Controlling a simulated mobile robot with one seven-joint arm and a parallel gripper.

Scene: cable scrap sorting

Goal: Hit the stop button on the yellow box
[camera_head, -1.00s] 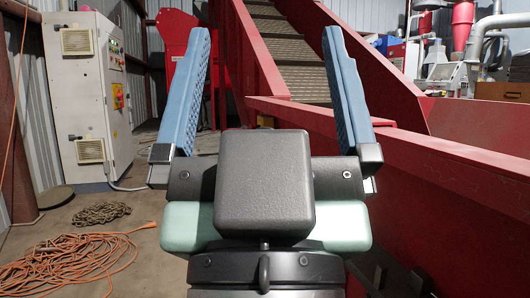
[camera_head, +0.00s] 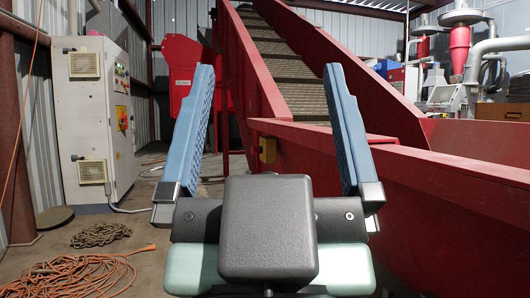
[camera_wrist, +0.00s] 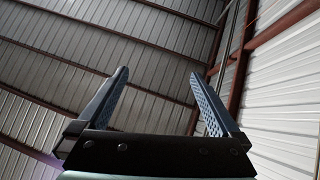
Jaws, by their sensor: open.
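A small yellow box (camera_head: 267,150) is fixed to the side of the red conveyor frame, near the picture's middle in the head view. It is small, and I cannot make out a button on its face. My gripper (camera_head: 268,70) is open and empty, with its two blue fingers pointing up on either side of the box in the picture. The box appears beyond the gripper, just above its dark block, apart from both fingers. In the wrist view my gripper (camera_wrist: 158,75) shows empty against the roof; the box is not in that view.
A grey cabinet (camera_head: 88,165) at left carries a yellow plate with a red knob (camera_head: 122,118). An orange cable (camera_head: 75,272) and a dark chain coil (camera_head: 100,234) lie on the floor. The red conveyor (camera_head: 400,185) fills the right side. Some floor is clear left of my gripper.

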